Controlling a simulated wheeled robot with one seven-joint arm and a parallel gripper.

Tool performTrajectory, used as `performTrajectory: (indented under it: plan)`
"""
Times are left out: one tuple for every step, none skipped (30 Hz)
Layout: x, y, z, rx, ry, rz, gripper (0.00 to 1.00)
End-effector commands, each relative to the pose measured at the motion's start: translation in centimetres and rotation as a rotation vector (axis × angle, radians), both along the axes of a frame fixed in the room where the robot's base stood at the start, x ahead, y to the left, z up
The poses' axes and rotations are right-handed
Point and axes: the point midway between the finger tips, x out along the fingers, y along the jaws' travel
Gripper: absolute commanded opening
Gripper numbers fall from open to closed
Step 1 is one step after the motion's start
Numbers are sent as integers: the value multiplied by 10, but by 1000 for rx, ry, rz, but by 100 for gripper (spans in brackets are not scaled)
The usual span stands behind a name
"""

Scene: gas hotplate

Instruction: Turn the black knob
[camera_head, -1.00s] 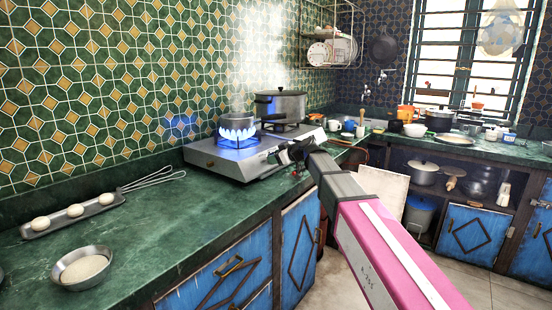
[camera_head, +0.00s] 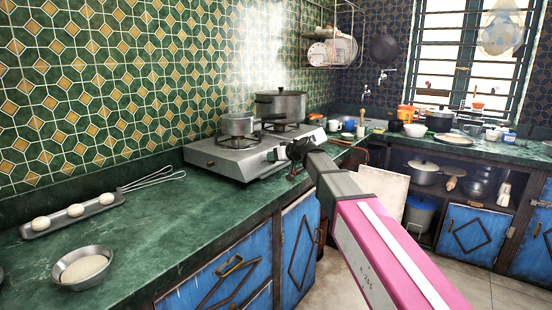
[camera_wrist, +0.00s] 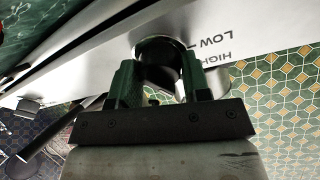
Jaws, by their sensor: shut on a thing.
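The gas hotplate (camera_head: 232,162) is a silver two-burner unit on the green counter. No flame shows under the small pot (camera_head: 237,125) on its left burner. My gripper (camera_head: 283,154) is at the right part of the hotplate's front. In the wrist view, my gripper (camera_wrist: 160,85) is shut with its two fingers on either side of the black knob (camera_wrist: 160,57), beside the "LOW" and "HIGH" lettering on the panel. The fingers hide part of the knob. In the head view the knob is hidden behind my gripper.
A larger lidded pot (camera_head: 280,105) stands on the right burner. A tray with white dough balls (camera_head: 73,211), a whisk (camera_head: 155,178) and a metal bowl (camera_head: 83,267) are on the left counter. Cabinets (camera_head: 215,285) are below the front edge.

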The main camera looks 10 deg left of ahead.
Motion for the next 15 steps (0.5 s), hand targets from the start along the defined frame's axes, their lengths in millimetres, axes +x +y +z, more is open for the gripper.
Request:
performTrajectory:
  plan:
    - [-1,0,0,10,28,-17,20]
    - [-1,0,0,18,46,-29,20]
    - [-1,0,0,27,69,-45,20]
    - [-1,0,0,33,85,-55,20]
    - [-1,0,0,40,100,-65,20]
    - [-1,0,0,48,120,-78,20]
    - [-1,0,0,55,135,-86,20]
    - [-1,0,0,60,147,-95,20]
    - [-1,0,0,66,163,-105,20]
    - [-1,0,0,71,175,-113,20]
    - [-1,0,0,74,184,-119,20]
    - [0,0,0,80,197,-127,20]
    - [-1,0,0,83,204,-132,20]
    - [-1,0,0,86,212,-137,20]
    - [-1,0,0,90,220,-142,20]
